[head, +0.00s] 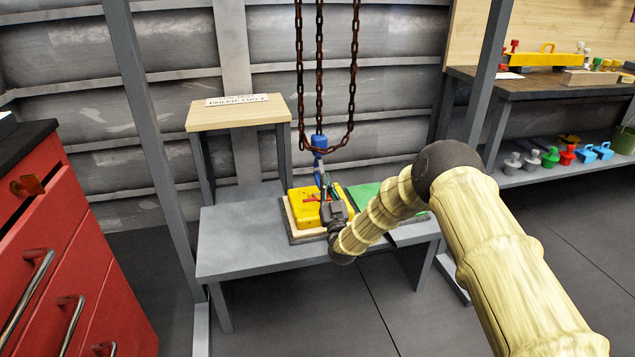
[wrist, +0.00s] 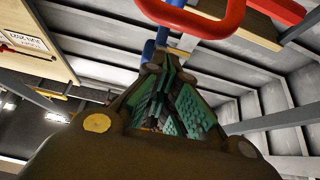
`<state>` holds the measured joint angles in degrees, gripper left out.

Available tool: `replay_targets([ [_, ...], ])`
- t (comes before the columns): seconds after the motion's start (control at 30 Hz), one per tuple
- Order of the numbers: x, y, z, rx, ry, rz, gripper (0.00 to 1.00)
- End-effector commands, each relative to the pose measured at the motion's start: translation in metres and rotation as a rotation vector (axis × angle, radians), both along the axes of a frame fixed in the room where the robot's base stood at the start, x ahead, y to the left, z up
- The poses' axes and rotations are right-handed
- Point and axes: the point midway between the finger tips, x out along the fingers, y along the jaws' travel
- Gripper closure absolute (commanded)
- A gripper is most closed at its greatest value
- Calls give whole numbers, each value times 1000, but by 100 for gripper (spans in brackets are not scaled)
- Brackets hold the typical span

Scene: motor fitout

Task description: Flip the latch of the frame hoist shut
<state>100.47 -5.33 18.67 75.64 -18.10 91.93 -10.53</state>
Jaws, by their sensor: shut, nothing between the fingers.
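The frame hoist's blue hook block (head: 319,143) hangs on dark rusty chains over the low grey bench. A blue piece of it shows behind my fingertips in the wrist view (wrist: 149,50). I cannot make out the latch or its position. My gripper (head: 325,183) is just below the block, over the yellow unit (head: 304,210), with its fingers pointing up. In the wrist view my gripper (wrist: 165,57) is shut and empty, its tips close to the blue piece. A red curved bar (wrist: 225,27) crosses just above the tips; whether they touch it is unclear.
The yellow unit lies on a board on the grey bench (head: 240,235), beside a green panel (head: 366,198). A wooden-topped stand (head: 235,112) with a sign is behind. Grey frame posts (head: 150,140) flank the bench. A red cabinet (head: 60,270) is at left, a workbench (head: 545,84) at right.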

Motion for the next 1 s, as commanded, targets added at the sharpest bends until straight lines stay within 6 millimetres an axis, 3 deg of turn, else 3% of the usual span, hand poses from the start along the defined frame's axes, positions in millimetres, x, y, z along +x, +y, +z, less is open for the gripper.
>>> replay_targets([
  [0.3, 7, -1, -14, -1, 0, -5, 100],
  [1.0, 9, -1, -16, 0, 1, -4, 100],
])
